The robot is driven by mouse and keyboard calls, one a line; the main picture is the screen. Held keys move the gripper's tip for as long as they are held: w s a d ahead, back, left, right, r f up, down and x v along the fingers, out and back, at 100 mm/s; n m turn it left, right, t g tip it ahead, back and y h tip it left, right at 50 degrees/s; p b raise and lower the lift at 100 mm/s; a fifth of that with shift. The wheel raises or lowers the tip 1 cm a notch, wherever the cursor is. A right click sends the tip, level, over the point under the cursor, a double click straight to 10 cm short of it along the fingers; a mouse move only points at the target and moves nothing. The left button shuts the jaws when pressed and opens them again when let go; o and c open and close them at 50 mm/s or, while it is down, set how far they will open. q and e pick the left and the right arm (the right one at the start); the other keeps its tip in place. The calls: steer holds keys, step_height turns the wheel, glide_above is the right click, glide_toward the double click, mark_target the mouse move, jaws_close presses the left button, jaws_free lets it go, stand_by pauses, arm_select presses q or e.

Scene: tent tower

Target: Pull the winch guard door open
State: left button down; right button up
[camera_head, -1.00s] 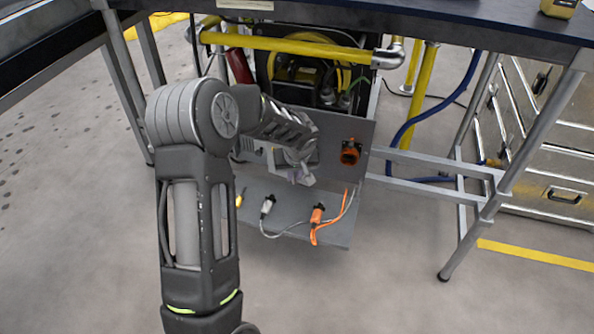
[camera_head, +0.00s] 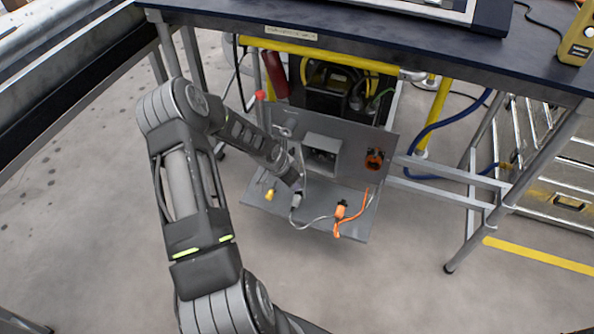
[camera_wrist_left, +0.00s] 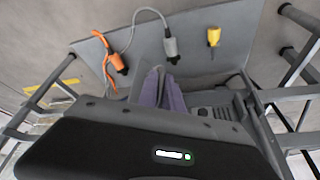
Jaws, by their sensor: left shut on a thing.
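The winch (camera_head: 330,78), a yellow reel in a dark frame, sits under the table. I cannot tell which part is the guard door. My left gripper (camera_head: 296,182) reaches down in front of the panel, close above a grey plug (camera_head: 297,200). In the left wrist view its purple fingers (camera_wrist_left: 162,90) are together, near the grey plug (camera_wrist_left: 171,47). What they hold is hidden. My right gripper is not in view.
A grey shelf (camera_head: 310,222) below the panel bears an orange plug (camera_head: 341,210) and a yellow plug (camera_head: 270,194). A red-knobbed lever (camera_head: 260,96) stands at the panel's left.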

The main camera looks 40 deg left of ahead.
arm_select(q)
steer(key=shift+m, duration=0.3)
steer(key=a, duration=0.2)
steer(key=s+a+p, duration=0.1)
steer(key=a, duration=0.2)
steer(key=shift+r, duration=0.15)
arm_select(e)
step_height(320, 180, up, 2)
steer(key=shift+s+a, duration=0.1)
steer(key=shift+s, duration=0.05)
arm_select(q)
steer(key=shift+w, duration=0.1)
steer(key=c, duration=1.8)
jaws_free()
steer(key=shift+r, duration=0.15)
